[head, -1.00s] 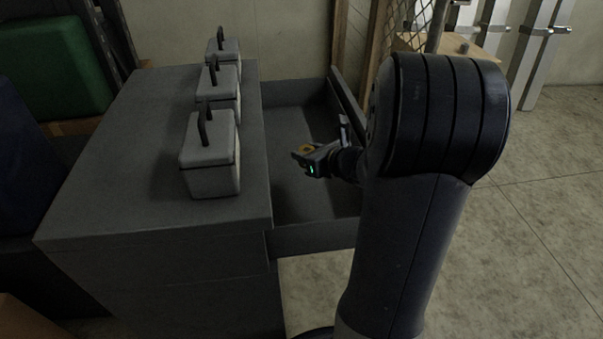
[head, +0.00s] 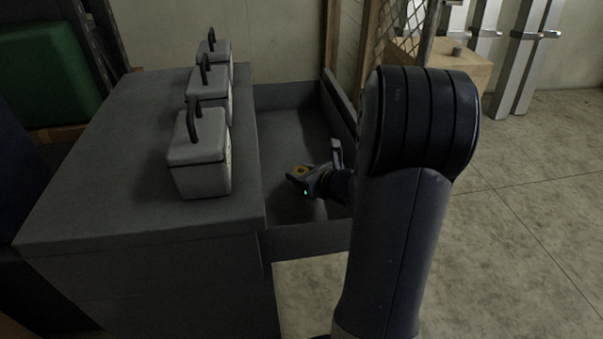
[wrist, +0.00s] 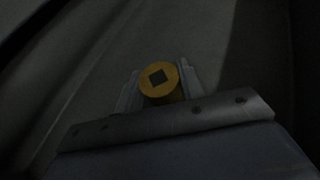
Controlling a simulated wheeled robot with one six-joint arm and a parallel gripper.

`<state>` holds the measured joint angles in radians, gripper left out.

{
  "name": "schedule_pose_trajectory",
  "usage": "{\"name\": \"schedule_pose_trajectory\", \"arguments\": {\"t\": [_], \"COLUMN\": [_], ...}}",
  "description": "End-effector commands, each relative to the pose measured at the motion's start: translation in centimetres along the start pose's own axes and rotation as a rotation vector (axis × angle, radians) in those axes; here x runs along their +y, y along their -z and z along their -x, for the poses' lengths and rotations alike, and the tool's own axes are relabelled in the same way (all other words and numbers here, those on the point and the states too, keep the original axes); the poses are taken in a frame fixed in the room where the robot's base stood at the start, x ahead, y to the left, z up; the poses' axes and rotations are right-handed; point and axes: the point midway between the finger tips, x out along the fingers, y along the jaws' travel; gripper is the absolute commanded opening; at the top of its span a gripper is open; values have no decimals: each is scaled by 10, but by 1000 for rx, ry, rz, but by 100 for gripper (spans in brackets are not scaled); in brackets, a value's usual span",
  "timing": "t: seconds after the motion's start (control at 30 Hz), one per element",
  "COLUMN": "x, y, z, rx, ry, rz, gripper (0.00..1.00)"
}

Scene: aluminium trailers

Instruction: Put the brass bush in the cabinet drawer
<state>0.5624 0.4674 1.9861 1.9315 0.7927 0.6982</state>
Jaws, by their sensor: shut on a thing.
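The brass bush (wrist: 160,91) is a yellow-brown cylinder with a dark square hole in its top face. My gripper (wrist: 160,84) is shut on it, a finger on each side. In the head view the bush (head: 301,169) shows small between the fingers of my gripper (head: 300,173). The grey cabinet drawer (head: 300,240) is pulled open to the right of the cabinet (head: 130,225). My gripper is over the open drawer, within its outline. I cannot tell the exact gap to the drawer floor.
Several grey cases with dark handles, the nearest one (head: 199,165) largest in view, stand in a row on the cabinet top. A wooden block (head: 450,68) with a small grey piece on it stands behind my arm. The drawer looks otherwise empty.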

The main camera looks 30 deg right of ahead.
Motion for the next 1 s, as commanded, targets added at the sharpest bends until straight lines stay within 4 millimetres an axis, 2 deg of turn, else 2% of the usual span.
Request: {"name": "schedule_pose_trajectory", "arguments": {"t": [0.27, 0.3, 0.57, 0.83, 1.0], "x": [0, 0, 0, 0, 0], "y": [5, 5, 5, 4, -8], "z": [-2, -2, -2, -2, 3], "rx": [-2, 0, 0, 0, 0], "ry": [0, 0, 0, 0, 0], "rz": [1, 1, 0, 0, 0], "gripper": [5, 38, 58, 58, 58]}}
